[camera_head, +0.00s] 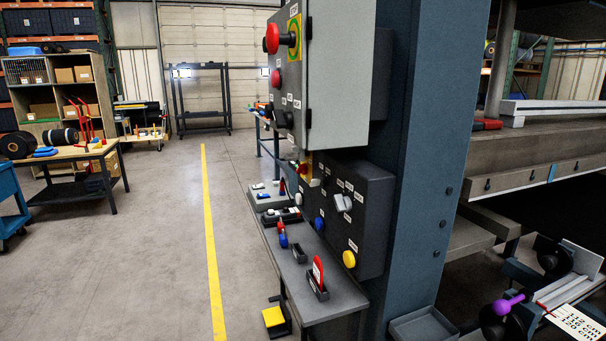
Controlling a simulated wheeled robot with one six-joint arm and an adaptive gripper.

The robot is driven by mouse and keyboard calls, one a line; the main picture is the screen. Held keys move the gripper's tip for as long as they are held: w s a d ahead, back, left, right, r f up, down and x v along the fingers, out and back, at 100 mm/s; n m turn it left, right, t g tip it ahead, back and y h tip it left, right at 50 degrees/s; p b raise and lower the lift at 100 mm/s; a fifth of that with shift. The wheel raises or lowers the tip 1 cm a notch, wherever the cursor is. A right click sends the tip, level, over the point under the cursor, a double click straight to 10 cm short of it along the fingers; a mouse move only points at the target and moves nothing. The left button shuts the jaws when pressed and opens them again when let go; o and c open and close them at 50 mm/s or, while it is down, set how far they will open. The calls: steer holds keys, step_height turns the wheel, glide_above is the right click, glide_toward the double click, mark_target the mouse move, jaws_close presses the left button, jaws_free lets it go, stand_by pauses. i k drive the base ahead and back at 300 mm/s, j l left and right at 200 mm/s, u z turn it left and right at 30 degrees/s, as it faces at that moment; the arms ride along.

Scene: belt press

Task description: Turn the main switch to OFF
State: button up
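A red and yellow rotary switch (305,172) sits at the box's far edge. The labels are too small to read, so I cannot tell which is the main switch or its position. My gripper is not in view.
A narrow grey bench (330,291) under the controls holds a red tag in a holder (318,275) and small items. A yellow-topped pedal (275,317) stands on the floor. The press (545,150) fills the right. Open floor (130,270) lies left.

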mark_target(302, 169)
steer(key=i+j, duration=0.65)
steer(key=j, duration=0.2)
steer(key=i+j+z, duration=0.1)
steer(key=i+j, duration=0.5)
steer(key=j, duration=0.25)
steer(key=i+j, duration=0.3)
steer(key=j, duration=0.15)
steer(key=i+j+z, duration=0.1)
steer(key=i+j, duration=0.2)
steer(key=j, duration=0.15)
steer(key=i+j, duration=0.3)
steer(key=j, duration=0.2)
steer(key=i+j, duration=0.3)
steer(key=j, duration=0.15)
